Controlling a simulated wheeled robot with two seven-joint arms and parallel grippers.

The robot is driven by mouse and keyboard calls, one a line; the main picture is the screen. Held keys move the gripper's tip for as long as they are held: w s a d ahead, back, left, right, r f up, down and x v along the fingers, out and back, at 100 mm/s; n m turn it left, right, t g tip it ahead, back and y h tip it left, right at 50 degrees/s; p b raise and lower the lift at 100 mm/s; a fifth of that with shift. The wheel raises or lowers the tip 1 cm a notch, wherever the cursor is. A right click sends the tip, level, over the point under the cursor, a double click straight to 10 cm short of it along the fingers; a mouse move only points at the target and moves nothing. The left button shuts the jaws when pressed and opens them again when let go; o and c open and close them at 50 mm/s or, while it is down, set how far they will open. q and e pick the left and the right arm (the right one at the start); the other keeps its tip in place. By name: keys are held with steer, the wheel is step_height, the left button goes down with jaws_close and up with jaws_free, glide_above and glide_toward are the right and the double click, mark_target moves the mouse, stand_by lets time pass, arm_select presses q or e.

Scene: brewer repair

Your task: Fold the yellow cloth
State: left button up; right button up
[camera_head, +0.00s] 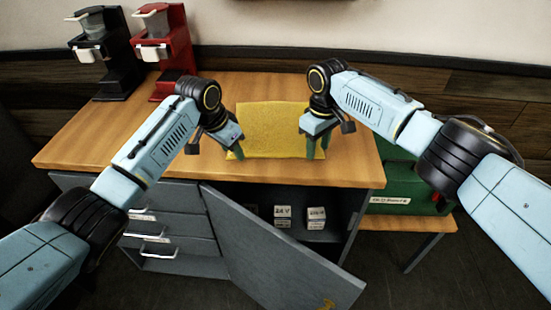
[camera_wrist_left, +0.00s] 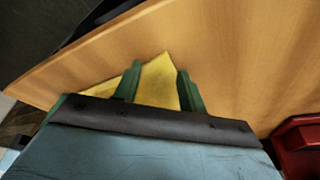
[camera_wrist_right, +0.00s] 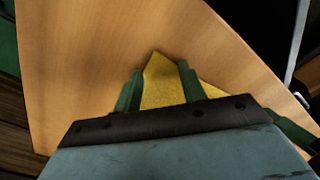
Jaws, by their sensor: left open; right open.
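The yellow cloth (camera_head: 272,125) lies flat and spread out on the wooden counter. My left gripper (camera_head: 236,152) is at its near left corner. In the left wrist view, a corner of the cloth (camera_wrist_left: 157,82) shows between the two open green fingers (camera_wrist_left: 157,82). My right gripper (camera_head: 316,150) is at its near right corner. In the right wrist view, a corner of the cloth (camera_wrist_right: 162,82) shows between its open green fingers (camera_wrist_right: 160,80). I cannot tell whether the fingers touch the cloth. My grippers hide parts of its side edges.
A black brewer (camera_head: 112,65) and a red brewer (camera_head: 174,55) stand at the back left of the wooden counter (camera_head: 100,135). The grey cabinet door (camera_head: 275,245) hangs open below. A green case (camera_head: 400,190) sits on a lower table at the right.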

arm_select(q)
steer(key=shift+f, duration=0.1)
jaws_close()
arm_select(e)
steer(key=shift+f, duration=0.1)
jaws_close()
arm_select(q)
steer(key=shift+a, duration=0.1)
arm_select(e)
steer(key=shift+d, duration=0.1)
